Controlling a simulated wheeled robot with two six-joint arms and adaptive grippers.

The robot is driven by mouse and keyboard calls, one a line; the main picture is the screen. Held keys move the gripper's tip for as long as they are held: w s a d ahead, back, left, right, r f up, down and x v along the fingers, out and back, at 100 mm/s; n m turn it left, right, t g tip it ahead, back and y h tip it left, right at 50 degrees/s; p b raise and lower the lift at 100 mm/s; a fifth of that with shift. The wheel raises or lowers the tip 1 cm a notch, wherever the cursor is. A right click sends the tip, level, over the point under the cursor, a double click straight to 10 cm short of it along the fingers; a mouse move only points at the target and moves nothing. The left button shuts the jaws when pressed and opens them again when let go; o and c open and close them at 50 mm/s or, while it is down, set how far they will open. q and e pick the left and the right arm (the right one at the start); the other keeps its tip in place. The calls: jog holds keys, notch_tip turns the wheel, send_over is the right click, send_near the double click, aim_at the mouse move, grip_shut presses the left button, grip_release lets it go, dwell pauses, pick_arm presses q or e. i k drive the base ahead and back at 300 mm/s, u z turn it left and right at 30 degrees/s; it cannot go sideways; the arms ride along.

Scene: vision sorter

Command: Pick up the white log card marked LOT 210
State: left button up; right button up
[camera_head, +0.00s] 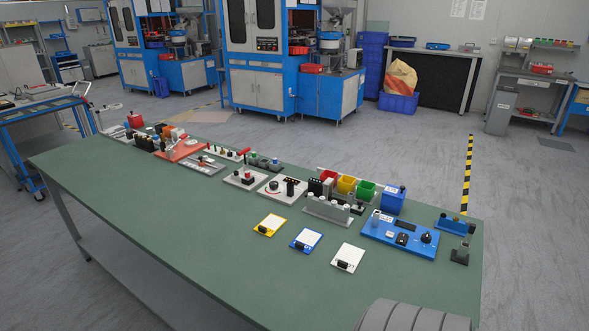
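A white card (347,257) lies on the green table (200,240), at the right end of a row of three cards in front of the equipment. A small black block sits on its lower left part. Its marking is too small to read, so I cannot tell whether it says LOT 210. A blue-edged card (307,239) lies to its left, and a yellow-edged card (270,224) lies further left. Neither of my grippers shows in the head view.
A blue panel with a knob (400,233) lies behind and right of the white card. A grey rack of white-topped pieces (328,210) stands behind the cards. Red, yellow and green bins (347,184) stand further back. The table's left front is clear. A grey ribbed part covers the near right edge.

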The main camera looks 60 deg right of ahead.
aim_at(347, 260)
jog(key=i, duration=1.95)
jog(key=z, duration=4.1)
